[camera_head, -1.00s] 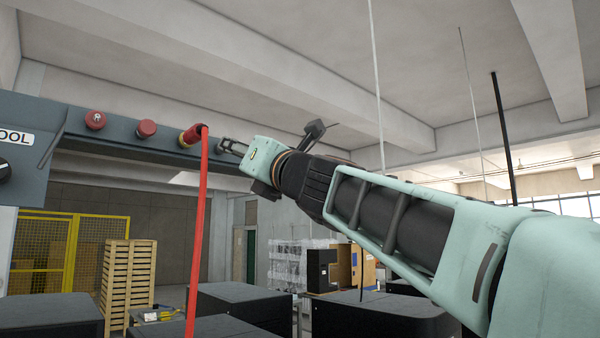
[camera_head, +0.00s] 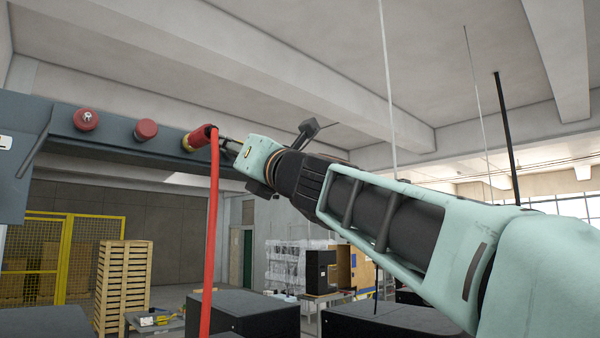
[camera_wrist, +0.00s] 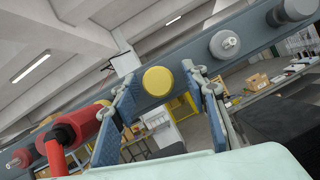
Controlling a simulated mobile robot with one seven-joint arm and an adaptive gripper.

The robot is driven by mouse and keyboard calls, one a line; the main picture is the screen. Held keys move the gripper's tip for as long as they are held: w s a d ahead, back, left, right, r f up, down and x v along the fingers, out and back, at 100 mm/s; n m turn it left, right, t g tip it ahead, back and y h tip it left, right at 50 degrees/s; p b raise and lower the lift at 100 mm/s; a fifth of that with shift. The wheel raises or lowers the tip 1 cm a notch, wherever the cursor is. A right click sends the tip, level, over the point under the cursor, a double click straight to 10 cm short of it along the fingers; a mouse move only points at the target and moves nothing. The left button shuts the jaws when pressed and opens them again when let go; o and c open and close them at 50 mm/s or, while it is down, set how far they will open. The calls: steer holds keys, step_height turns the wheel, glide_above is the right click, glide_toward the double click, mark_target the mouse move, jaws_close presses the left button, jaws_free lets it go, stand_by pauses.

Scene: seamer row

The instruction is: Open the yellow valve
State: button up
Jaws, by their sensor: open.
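The yellow valve is a round yellow knob (camera_wrist: 157,80) on a grey-blue beam, near the middle of the wrist view. My gripper (camera_wrist: 159,73) is open, with one blue-padded finger on each side of the knob. Gaps show between the knob and both fingers, and nothing is held. In the head view my gripper (camera_head: 229,146) is at the beam just right of a red coupling (camera_head: 202,137), which partly covers the fingers. I cannot make out the yellow knob in the head view.
A red hose (camera_head: 211,230) hangs from the coupling; both are left of my gripper in the wrist view. Red knobs (camera_head: 146,129) sit further left on the beam (camera_head: 110,123). A grey knob (camera_wrist: 224,44) is to the right. Black boxes (camera_head: 245,312) stand below.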

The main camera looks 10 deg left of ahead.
steer(key=shift+w+a+r, duration=0.1)
steer(key=shift+w, duration=0.05)
steer(key=shift+c, duration=0.7)
jaws_close()
